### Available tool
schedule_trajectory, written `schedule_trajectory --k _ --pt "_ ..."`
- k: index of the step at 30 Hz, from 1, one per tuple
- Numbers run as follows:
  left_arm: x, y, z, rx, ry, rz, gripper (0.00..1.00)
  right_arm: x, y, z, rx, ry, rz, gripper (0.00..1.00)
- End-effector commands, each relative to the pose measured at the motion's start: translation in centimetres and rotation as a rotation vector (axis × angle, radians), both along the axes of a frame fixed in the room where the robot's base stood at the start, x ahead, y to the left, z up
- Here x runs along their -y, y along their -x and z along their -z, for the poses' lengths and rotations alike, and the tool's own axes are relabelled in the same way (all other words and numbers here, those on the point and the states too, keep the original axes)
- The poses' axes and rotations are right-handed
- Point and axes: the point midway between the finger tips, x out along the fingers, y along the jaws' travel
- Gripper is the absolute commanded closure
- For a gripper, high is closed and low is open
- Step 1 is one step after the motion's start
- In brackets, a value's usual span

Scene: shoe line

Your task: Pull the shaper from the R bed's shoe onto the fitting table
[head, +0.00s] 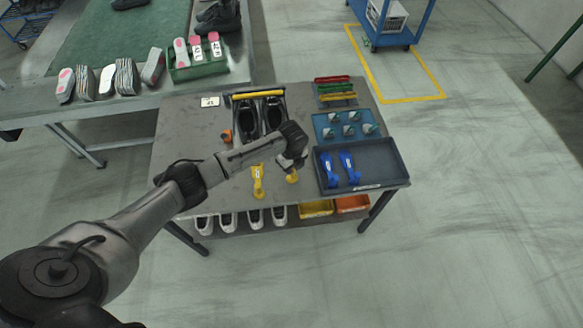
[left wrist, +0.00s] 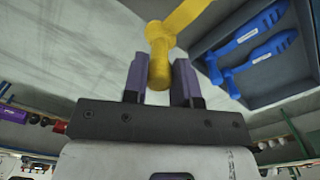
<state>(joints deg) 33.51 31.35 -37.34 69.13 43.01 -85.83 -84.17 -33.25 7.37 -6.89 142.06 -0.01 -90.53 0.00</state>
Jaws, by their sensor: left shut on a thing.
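My left gripper (head: 293,167) is over the front part of the fitting table (head: 190,130). In the left wrist view its purple fingers (left wrist: 160,82) are shut on a yellow shaper (left wrist: 162,45), which also shows just below the gripper in the head view (head: 292,177). I cannot tell whether this shaper touches the table. A second yellow shaper (head: 258,182) is to its left. Behind the gripper two dark shoes stand side by side in a bed frame, a left one (head: 247,120) and a right one (head: 275,110); the arm partly covers the right one. My right gripper is out of view.
A dark tray (head: 385,178) with two blue shapers (head: 348,165) is right of the gripper. A blue tray (head: 370,118) with several small grey pieces is behind it. An orange item (head: 227,136) lies left of the shoes. White shoes (head: 255,217) stand on the lower shelf.

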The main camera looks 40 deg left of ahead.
Motion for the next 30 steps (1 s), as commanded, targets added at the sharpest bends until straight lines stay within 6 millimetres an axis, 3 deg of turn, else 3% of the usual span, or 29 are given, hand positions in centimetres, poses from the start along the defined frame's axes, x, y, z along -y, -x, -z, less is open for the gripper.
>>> schedule_trajectory --k 11,30 --pt "-0.1 0.1 1.7 0.002 0.0 0.013 0.91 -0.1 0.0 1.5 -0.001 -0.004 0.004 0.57" --pt "-0.1 0.1 7.4 0.002 0.0 0.012 0.91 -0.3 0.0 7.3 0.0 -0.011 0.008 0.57"
